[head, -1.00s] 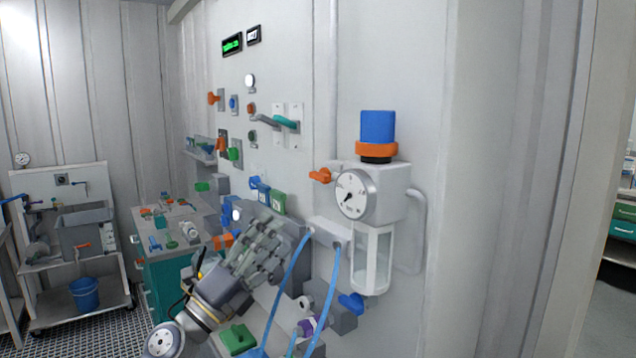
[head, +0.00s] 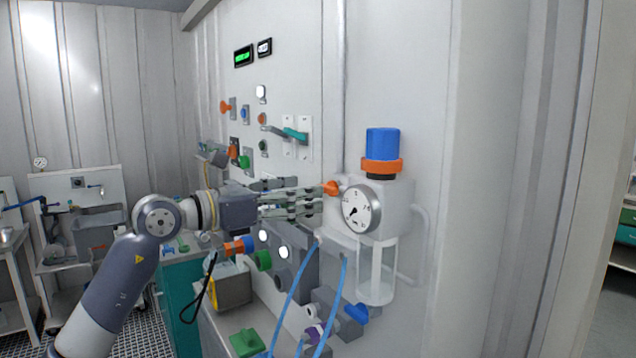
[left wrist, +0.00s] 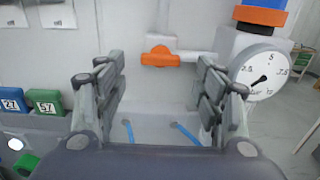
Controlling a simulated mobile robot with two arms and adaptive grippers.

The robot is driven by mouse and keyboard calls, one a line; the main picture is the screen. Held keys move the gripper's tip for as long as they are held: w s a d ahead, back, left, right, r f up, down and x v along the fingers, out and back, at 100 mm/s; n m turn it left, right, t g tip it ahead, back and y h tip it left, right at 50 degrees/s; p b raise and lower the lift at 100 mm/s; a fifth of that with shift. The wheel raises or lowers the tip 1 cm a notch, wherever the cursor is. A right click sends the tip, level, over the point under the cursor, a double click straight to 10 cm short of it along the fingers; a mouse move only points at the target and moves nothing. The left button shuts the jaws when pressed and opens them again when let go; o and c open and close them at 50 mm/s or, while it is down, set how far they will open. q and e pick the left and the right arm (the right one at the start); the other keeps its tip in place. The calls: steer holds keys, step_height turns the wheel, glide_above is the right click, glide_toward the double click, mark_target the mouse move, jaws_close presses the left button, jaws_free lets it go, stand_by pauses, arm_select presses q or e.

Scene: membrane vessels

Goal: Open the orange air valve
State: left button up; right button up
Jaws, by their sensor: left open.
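The orange air valve (head: 331,188) is a small handle on the wall pipe just left of the pressure gauge (head: 357,208). In the left wrist view the orange handle (left wrist: 160,57) lies sideways, ahead of my fingers and between them. My left gripper (head: 320,204) reaches in from the left with its fingertips close to the handle; I cannot tell whether they touch it. In the left wrist view its fingers (left wrist: 162,95) are spread wide with nothing between them. My right gripper is not in view.
The air unit has an orange ring (head: 382,165) under a blue cap (head: 382,143) and a clear bowl (head: 374,275) below. Two blue hoses (head: 338,290) hang beneath the gauge. Other handles and a green-lit display (head: 243,56) are on the wall to the left.

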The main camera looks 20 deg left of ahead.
mark_target(329, 189)
arm_select(q)
steer(key=p+x, duration=0.1)
steer(key=x, duration=0.3)
steer(key=shift+w+d, duration=0.2)
steer(key=shift+d, duration=0.05)
steer(key=shift+c, duration=0.3)
steer(key=c, duration=1)
